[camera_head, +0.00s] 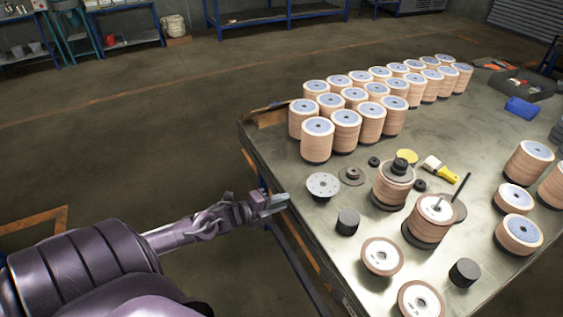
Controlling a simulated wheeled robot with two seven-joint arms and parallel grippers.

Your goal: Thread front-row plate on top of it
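My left gripper (275,204) is over the floor just off the table's left edge, touching none of the discs. Its fingers look close together, but their gap is too small to judge. A stack of tan flap discs (426,226) has a thin rod standing at its top. Another stack (392,188) behind it has a dark round piece (400,166) on top. A grey plate with holes (323,185) lies flat near the left edge. Two single discs with pale centres, one (381,257) and another (421,299), lie at the front. My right gripper is not in view.
Rows of tall disc stacks (317,141) fill the table's (290,178) far side. Dark cylinders, one (347,222) and another (464,273), stand near the front. A yellow brush (440,169) lies mid-table. More stacks (528,162) stand at right.

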